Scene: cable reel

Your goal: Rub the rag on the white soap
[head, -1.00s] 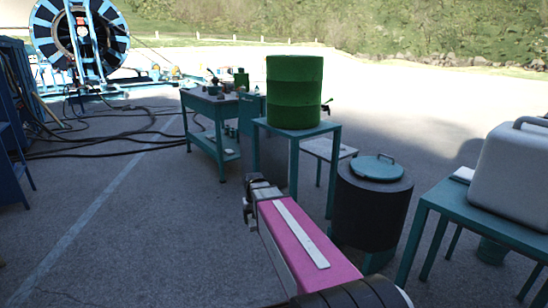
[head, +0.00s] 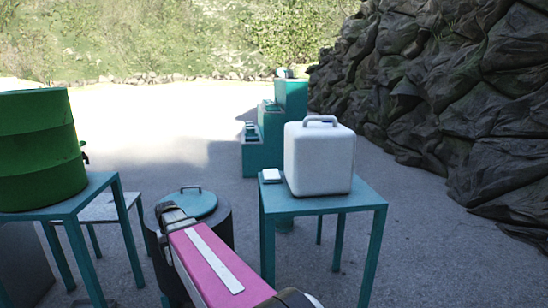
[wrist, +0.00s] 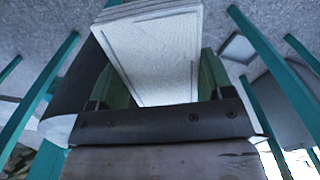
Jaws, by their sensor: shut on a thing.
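My gripper (head: 174,213) points forward, left of that table and apart from the soap. In the wrist view my gripper (wrist: 163,84) is shut on the rag (wrist: 160,50), a white, layered, folded cloth between the two green fingers. The rag does not show clearly in the head view. The soap cannot be made out in the wrist view.
The white container (head: 319,160) with a handle fills much of the table. A dark bin (head: 226,224) with a teal lid (head: 187,204) stands under my arm. A green barrel (head: 40,150) stands on a table at the left. A rock wall (head: 450,100) rises at the right.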

